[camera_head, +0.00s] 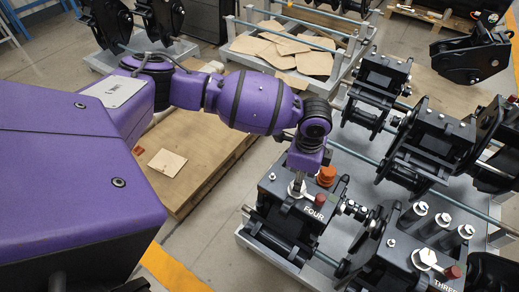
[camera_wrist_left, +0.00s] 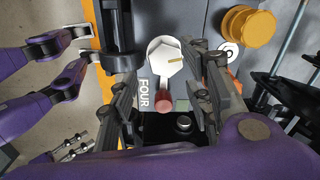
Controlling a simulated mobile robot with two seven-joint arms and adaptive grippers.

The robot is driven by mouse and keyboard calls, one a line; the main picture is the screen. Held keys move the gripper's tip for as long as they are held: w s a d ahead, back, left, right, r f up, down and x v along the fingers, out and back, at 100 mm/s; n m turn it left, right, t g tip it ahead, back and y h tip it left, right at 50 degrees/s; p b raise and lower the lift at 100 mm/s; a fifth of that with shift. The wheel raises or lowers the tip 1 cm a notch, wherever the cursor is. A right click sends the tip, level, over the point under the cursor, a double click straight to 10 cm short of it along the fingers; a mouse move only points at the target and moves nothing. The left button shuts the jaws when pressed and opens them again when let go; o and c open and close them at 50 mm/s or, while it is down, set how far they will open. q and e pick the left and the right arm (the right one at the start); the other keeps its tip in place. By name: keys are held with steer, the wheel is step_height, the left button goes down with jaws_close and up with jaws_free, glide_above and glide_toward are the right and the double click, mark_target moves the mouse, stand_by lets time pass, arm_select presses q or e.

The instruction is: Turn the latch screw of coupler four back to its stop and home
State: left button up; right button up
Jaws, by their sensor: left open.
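Coupler four (camera_head: 285,222), a dark block lettered FOUR, stands at the lower middle of the head view. Its latch screw (camera_wrist_left: 170,60) has a white hexagonal head with a yellow mark on top, and a lever with a red tip (camera_wrist_left: 165,103) points down beside the lettering in the left wrist view. The red tip also shows in the head view (camera_head: 319,199). My left gripper (camera_wrist_left: 167,80) is open, with one finger on each side of the screw head. Contact cannot be told. In the head view the wrist partly hides the screw.
An orange knob (camera_head: 327,175) stands close behind the screw. Coupler three (camera_head: 410,262), with its own white screw head, is to the right. More dark couplers (camera_head: 430,140) fill the right side. A wooden pallet (camera_head: 205,165) lies beyond the left edge of the rack.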

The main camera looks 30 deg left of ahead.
arm_select(q)
step_height(320, 180, down, 4)
steer(key=shift+r, duration=0.25)
steer(key=shift+w+a+f, duration=0.1)
steer(key=shift+f, duration=0.75)
steer(key=c, duration=1)
steer(key=shift+m, duration=1.2)
steer(key=shift+c, duration=0.2)
steer(key=shift+m, duration=0.3)
arm_select(e)
steer(key=shift+s+d+f, duration=0.35)
steer(key=shift+s+f, duration=0.05)
steer(key=shift+s, duration=0.1)
steer(key=shift+s+g, duration=0.1)
steer(key=shift+g, duration=0.2)
